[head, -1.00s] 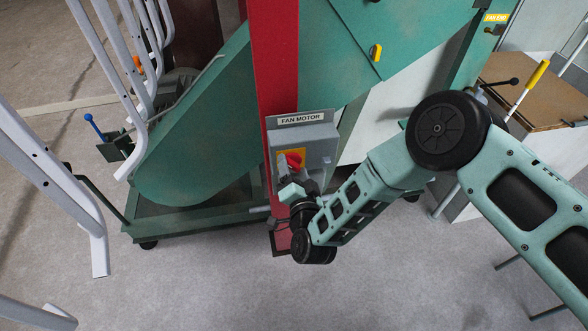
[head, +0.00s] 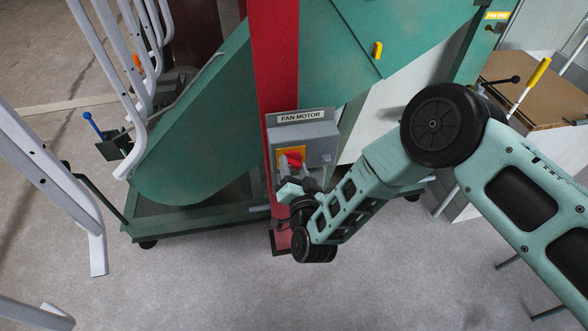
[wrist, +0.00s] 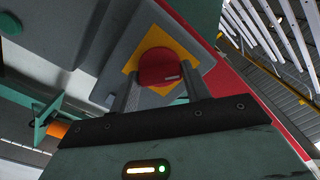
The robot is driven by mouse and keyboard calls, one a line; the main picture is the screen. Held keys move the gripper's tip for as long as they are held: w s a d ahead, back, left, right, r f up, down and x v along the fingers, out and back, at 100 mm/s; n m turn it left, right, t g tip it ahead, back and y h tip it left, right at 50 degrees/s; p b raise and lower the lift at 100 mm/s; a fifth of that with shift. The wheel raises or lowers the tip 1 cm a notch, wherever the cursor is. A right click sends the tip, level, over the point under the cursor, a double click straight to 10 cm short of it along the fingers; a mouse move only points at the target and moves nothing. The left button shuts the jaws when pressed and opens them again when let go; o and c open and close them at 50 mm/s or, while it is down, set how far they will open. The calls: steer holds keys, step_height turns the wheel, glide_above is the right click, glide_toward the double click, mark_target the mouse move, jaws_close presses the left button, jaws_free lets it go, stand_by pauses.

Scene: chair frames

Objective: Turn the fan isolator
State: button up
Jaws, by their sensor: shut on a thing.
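The fan isolator is a grey box (head: 312,140) labelled "FAN MOTOR", fixed to a red post. Its red knob (head: 291,160) sits on a yellow plate (head: 297,152) on the box's front. My gripper (head: 288,172) is at the knob, with its fingers shut on it. In the wrist view the red knob (wrist: 158,66) lies between the two finger ends of my gripper (wrist: 165,88), on the yellow plate (wrist: 187,58). The finger ends partly hide the knob's near edge.
The red post (head: 274,60) stands behind the box. A brown-topped table (head: 530,90) stands at right. The grey floor (head: 190,285) in front is clear.

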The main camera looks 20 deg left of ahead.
steer(key=n+b, duration=0.1)
steer(key=n, duration=0.3)
steer(key=shift+s+f+b, duration=0.1)
steer(key=shift+f+b, duration=0.05)
steer(key=shift+b, duration=0.15)
steer(key=shift+n+b, duration=0.55)
steer(key=shift+n, duration=1.25)
steer(key=o, duration=1)
steer(key=shift+c, duration=0.2)
steer(key=b+v, duration=0.2)
steer(key=v, duration=1.5)
steer(key=shift+d, duration=0.2)
